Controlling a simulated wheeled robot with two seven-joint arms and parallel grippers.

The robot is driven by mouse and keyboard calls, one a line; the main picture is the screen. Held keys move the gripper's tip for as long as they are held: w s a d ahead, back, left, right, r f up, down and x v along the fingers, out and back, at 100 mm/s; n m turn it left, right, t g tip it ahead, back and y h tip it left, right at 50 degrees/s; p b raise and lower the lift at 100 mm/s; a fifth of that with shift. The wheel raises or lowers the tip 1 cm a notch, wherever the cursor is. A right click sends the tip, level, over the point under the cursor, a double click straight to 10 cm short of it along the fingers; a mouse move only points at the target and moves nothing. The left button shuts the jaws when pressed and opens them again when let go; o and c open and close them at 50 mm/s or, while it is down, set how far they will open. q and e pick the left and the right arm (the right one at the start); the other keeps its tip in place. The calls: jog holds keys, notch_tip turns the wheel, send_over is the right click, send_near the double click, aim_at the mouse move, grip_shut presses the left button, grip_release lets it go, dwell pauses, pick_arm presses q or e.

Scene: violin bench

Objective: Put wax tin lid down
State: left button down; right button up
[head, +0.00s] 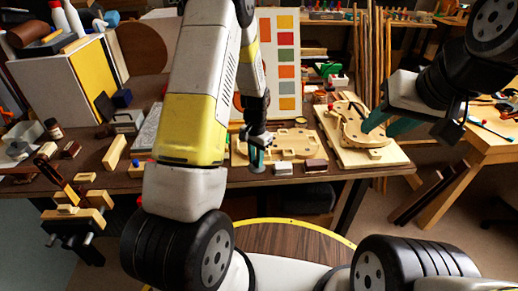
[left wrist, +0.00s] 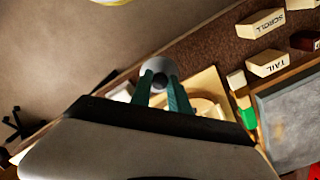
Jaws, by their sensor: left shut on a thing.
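My left gripper (head: 258,158) reaches down over the workbench near the front edge, at the middle of the head view. In the left wrist view, its teal fingers (left wrist: 162,94) are shut on a round grey piece with a dark centre, which looks like the wax tin lid (left wrist: 158,67). The lid is tiny and mostly hidden by the gripper in the head view. I cannot tell whether it touches anything below. The wax tin itself I cannot make out for sure. My right gripper (head: 388,125) is open and empty beside the violin body at the right.
A pale wooden form (head: 290,140) lies on the workbench (head: 210,180) around the left gripper. Small blocks (head: 283,169) stand by the front edge. A violin body (head: 352,122) lies on a board at the right. A colour chart (head: 278,60) stands behind.

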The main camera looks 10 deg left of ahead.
pick_arm(q)
jog(key=shift+w+a, duration=0.25)
jog(key=shift+a, duration=0.25)
jog(key=shift+w+a+f, duration=0.1)
jog(key=shift+w+a, duration=0.1)
jog(key=shift+a, duration=0.3)
jog(key=shift+d+f, duration=0.1)
jog(key=shift+f, duration=1.65)
jog(key=shift+f, duration=0.15)
jog(key=c, duration=1.2)
grip_release()
jog(key=shift+c, duration=0.2)
